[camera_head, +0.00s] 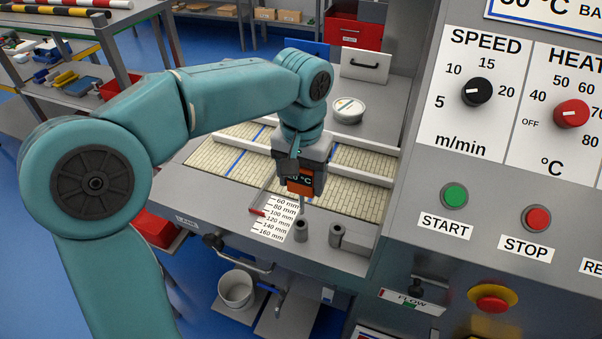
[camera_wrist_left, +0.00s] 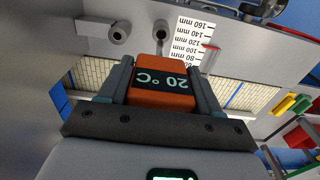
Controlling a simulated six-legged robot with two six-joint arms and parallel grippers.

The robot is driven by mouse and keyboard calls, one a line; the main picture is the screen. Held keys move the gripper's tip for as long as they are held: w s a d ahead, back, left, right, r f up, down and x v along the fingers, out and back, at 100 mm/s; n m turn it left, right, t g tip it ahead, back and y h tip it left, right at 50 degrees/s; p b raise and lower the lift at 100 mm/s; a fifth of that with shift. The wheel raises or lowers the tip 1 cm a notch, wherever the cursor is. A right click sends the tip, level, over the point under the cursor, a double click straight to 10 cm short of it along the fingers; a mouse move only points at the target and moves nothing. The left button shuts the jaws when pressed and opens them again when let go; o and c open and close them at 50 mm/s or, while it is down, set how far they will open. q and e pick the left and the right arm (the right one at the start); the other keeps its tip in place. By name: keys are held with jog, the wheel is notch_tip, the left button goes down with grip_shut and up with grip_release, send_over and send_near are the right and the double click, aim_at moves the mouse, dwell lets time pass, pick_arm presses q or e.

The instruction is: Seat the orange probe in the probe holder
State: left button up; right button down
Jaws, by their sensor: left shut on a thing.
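The orange probe (camera_head: 302,184) has a dark display and a thin metal stem pointing down. My left gripper (camera_head: 304,172) is shut on its body and holds it above the front edge of the conveyor bench. In the left wrist view the probe (camera_wrist_left: 163,98) sits between the two fingers (camera_wrist_left: 161,92). Two grey sockets stand on the front ledge: an upright tube (camera_head: 304,231) just below the probe tip, and another (camera_head: 337,236) to its right. I cannot tell for sure which is the probe holder. The stem appears apart from both. My right gripper is out of view.
A length scale (camera_head: 278,219) in mm lies left of the tubes. The control panel (camera_head: 480,150) rises close on the right. A bucket (camera_head: 236,289) sits below the bench.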

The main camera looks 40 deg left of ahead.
aim_at(301, 213)
pick_arm(q)
notch_tip(301, 213, down, 2)
jog(key=shift+s+a+f+b, duration=0.1)
jog(key=shift+a+b, duration=0.05)
jog(key=shift+b, duration=0.35)
jog(key=shift+f, duration=0.15)
dwell(1.3)
jog(key=shift+f+b, duration=2.1)
jog(key=shift+f, duration=0.95)
jog(key=o, duration=1.2)
jog(key=shift+o, duration=0.2)
jog(key=shift+r, duration=0.1)
